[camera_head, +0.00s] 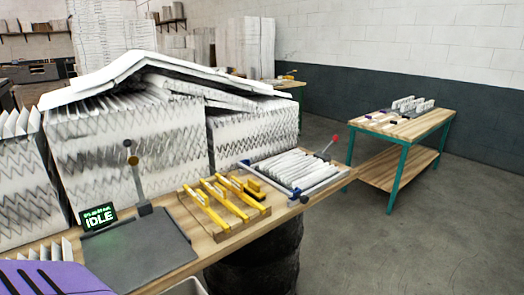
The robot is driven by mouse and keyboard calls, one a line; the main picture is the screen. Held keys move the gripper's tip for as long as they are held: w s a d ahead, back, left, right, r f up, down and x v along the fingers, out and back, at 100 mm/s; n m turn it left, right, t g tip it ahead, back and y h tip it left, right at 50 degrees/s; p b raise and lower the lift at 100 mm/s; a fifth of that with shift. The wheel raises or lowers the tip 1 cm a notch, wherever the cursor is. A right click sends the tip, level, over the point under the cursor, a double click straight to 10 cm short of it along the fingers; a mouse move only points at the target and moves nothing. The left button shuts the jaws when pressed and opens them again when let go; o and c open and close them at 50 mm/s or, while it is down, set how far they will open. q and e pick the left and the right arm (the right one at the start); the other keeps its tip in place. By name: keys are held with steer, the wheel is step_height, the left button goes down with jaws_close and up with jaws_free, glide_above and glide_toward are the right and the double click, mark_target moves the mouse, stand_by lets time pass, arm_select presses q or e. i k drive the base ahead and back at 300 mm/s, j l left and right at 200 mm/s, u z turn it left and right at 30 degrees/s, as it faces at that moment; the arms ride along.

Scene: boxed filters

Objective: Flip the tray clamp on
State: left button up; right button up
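A shallow grey tray (335,177) holding several white pleated filters (290,168) sits at the right end of the near wooden workbench. A thin lever with a red ball (334,138) rises from its far right side, tilted up and to the right; it looks like the tray clamp. Small blue blocks (295,195) sit at the tray's edges. I cannot tell from this view whether the clamp is on. Neither of my grippers is visible.
Left of the tray is a wooden rack (246,222) with yellow bars. A dark flat plate (140,250), a post with a ball (133,161) and a green "IDLE" display (98,217) stand further left. Tall pleated stacks (130,150) line the back. A second table (420,127) stands right, across open floor.

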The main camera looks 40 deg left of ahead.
mark_target(335, 139)
steer(key=i+j+u, duration=0.15)
steer(key=i+u, duration=0.85)
steer(key=i, duration=0.15)
steer(key=i+l, duration=0.15)
steer(key=i, duration=0.45)
steer(key=u, duration=1.45)
steer(key=z, duration=1.85)
